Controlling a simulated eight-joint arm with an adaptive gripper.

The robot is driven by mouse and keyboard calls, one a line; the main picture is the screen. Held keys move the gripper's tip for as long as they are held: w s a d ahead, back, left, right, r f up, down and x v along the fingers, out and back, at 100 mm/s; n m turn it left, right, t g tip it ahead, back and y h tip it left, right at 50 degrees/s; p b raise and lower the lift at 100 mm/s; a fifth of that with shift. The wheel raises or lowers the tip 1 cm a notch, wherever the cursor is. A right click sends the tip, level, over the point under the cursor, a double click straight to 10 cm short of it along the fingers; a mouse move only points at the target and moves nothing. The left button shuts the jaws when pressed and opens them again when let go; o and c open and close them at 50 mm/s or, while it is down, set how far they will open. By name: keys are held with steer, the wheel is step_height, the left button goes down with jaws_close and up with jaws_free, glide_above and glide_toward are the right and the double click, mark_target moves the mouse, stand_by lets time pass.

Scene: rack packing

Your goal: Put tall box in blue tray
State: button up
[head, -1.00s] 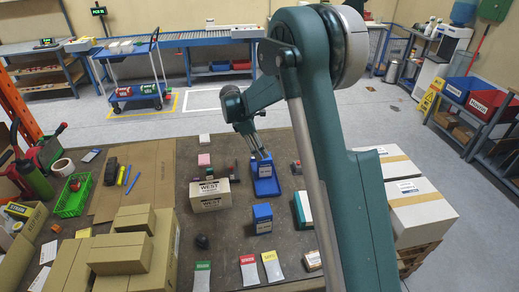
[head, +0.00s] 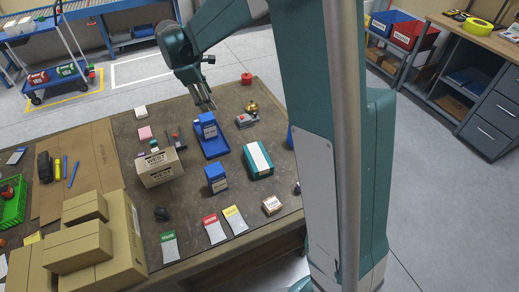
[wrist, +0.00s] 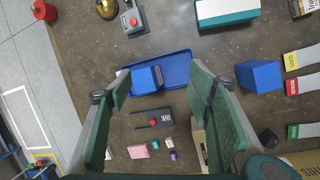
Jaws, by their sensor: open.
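A blue box (head: 207,125) with a pale label stands upright in the blue tray (head: 214,147), toward the tray's far end. In the wrist view this box (wrist: 147,79) sits at the left end of the tray (wrist: 177,66). A similar blue box (head: 216,180) stands on the table nearer me, outside the tray; it also shows in the wrist view (wrist: 259,75). Which one the task calls tall is not clear. My gripper (head: 204,106) is open and empty above the box in the tray. In the wrist view the fingers (wrist: 160,77) are wide apart, with the box below between them.
A WEST carton (head: 160,168) stands left of the tray, and a teal-and-white box (head: 257,160) to its right. A grey device with a red button (head: 247,120) lies beyond on the right. Stacked cartons (head: 85,240) fill the near left. Bare tabletop (head: 190,205) lies between.

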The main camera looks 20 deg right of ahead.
steer(key=s+d+r+m+t+y, duration=0.1)
steer(key=s+r+m, duration=0.25)
steer(key=s, duration=0.55)
steer(key=s+d+r+m+t+y, duration=0.1)
steer(key=s+d+r+m+t, duration=0.2)
steer(key=s, duration=0.7)
steer(key=s+r+m+y, duration=0.1)
steer(key=s+r+m, duration=0.3)
steer(key=s, duration=0.5)
steer(key=s+f+m+t, duration=0.1)
steer(key=s+m, duration=0.3)
steer(key=s, duration=0.8)
steer(key=shift+f+t, duration=0.4)
steer(key=shift+f, duration=0.4)
